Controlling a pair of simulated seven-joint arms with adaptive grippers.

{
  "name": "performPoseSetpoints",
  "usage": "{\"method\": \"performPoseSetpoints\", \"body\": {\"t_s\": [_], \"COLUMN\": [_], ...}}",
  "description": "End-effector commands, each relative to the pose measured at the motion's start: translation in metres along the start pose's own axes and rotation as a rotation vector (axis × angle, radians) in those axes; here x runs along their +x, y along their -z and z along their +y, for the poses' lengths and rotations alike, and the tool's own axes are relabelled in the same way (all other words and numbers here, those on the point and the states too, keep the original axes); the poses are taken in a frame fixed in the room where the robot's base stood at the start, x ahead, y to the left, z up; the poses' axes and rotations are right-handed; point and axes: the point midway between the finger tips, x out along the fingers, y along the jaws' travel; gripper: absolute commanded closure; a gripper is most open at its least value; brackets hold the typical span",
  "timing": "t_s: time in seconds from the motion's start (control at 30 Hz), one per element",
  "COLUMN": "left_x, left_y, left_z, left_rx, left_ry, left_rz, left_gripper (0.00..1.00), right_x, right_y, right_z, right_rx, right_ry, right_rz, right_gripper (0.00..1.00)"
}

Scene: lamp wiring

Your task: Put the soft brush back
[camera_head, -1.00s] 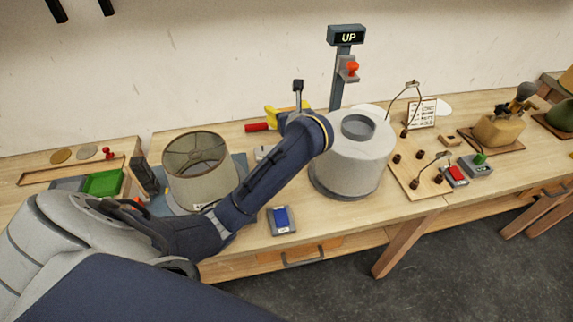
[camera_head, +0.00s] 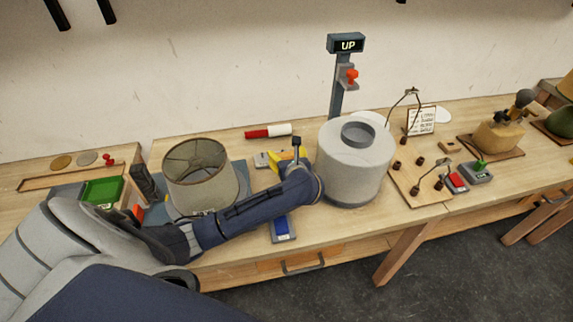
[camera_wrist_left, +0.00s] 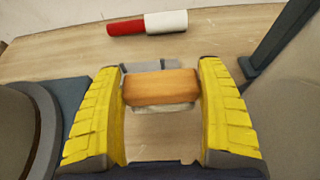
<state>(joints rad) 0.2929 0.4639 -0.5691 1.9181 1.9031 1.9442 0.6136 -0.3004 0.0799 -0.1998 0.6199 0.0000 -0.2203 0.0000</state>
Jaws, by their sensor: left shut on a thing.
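My left gripper (camera_head: 287,167) is low over the workbench, between the lampshade and the white drum. In the left wrist view its two yellow fingers (camera_wrist_left: 161,115) are shut on the soft brush (camera_wrist_left: 160,87), an orange-brown wooden block with a pale underside that looks like bristles. In the head view the brush is hidden by the gripper and arm. A flat grey holder (camera_head: 264,159) lies on the bench just left of the gripper; part of it shows behind the brush in the left wrist view. Whether brush and holder touch, I cannot tell. My right gripper is not in view.
A red-and-white roller (camera_head: 268,131) lies behind the gripper. The lampshade (camera_head: 200,186) stands left and the white drum (camera_head: 355,165) close on the right. A post with an UP sign (camera_head: 346,43) stands behind. A blue-topped box (camera_head: 282,228) lies near the front edge.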

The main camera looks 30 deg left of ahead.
Motion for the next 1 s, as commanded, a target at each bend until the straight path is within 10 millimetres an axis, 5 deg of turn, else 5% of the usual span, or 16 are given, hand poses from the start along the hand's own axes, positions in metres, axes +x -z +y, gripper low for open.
{"method": "performPoseSetpoints", "body": {"t_s": [0.4, 0.87, 0.9, 1.0], "left_x": [0.015, 0.017, 0.017, 0.017], "left_y": [0.037, 0.043, 0.043, 0.043], "left_z": [0.000, 0.000, 0.001, 0.000], "left_rx": [0.002, 0.001, 0.000, 0.000], "left_ry": [-0.001, 0.000, -0.001, 0.000], "left_rz": [-0.001, 0.000, 0.001, 0.000], "left_gripper": [0.56, 0.56, 0.24, 0.12], "right_x": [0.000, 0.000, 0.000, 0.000], "right_y": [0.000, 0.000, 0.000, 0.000], "right_z": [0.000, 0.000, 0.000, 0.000], "right_rx": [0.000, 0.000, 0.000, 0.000], "right_ry": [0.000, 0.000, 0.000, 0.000], "right_rz": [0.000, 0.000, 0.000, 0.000], "right_gripper": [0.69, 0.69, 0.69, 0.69]}}
